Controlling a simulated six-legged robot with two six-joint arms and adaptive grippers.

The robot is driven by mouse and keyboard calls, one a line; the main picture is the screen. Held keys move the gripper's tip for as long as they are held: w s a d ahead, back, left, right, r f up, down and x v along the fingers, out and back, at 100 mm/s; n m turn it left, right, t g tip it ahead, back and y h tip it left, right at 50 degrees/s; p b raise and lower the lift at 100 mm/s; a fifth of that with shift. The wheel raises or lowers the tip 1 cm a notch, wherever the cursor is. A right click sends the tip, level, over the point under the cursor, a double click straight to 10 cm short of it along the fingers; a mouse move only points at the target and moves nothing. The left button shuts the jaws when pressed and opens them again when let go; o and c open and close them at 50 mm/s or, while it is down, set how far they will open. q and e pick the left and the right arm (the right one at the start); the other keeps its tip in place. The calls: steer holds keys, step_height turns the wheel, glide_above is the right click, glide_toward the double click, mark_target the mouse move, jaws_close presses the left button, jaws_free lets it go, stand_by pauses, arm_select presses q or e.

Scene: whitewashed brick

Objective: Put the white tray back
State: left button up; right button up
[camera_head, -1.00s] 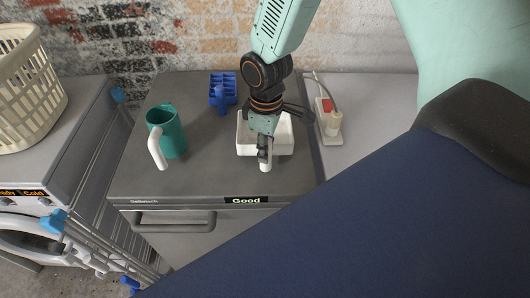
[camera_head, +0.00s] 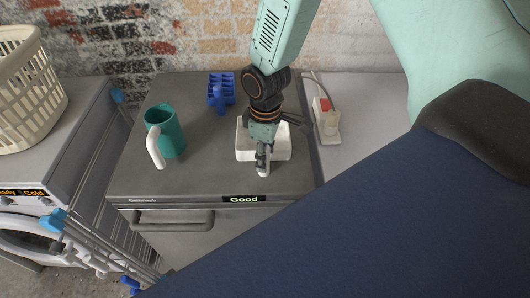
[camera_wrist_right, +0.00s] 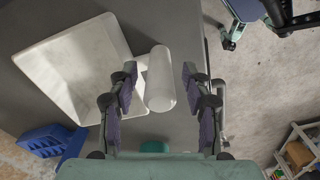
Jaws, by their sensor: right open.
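The white tray (camera_head: 284,147) is a shallow square dish with a thick round handle. It sits on the dark grey cabinet top near its right side. It also shows in the wrist view (camera_wrist_right: 75,65), with its handle (camera_wrist_right: 160,85) sticking out between my fingers. My right gripper (camera_head: 263,160) is over the tray's near edge. In the wrist view its fingers (camera_wrist_right: 159,75) are open, one on each side of the handle, with a clear gap on the right; contact on the left is unclear. Part of the tray is hidden behind the gripper in the head view. My left gripper is not in view.
A teal mug (camera_head: 172,135) with a white handle stands left on the dark cabinet top (camera_head: 200,180). A blue rack (camera_head: 222,85) stands at the back. A power strip (camera_head: 328,122) lies to the right. A laundry basket (camera_head: 25,90) stands at far left.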

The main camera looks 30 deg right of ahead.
steer(key=shift+w+a+r, duration=0.1)
steer(key=shift+r, duration=0.05)
step_height(320, 180, up, 10)
steer(key=shift+r+p, duration=0.15)
steer(key=shift+p, duration=0.2)
steer(key=shift+w+r, duration=0.15)
steer(key=shift+r, duration=0.55)
steer(key=shift+s, duration=0.25)
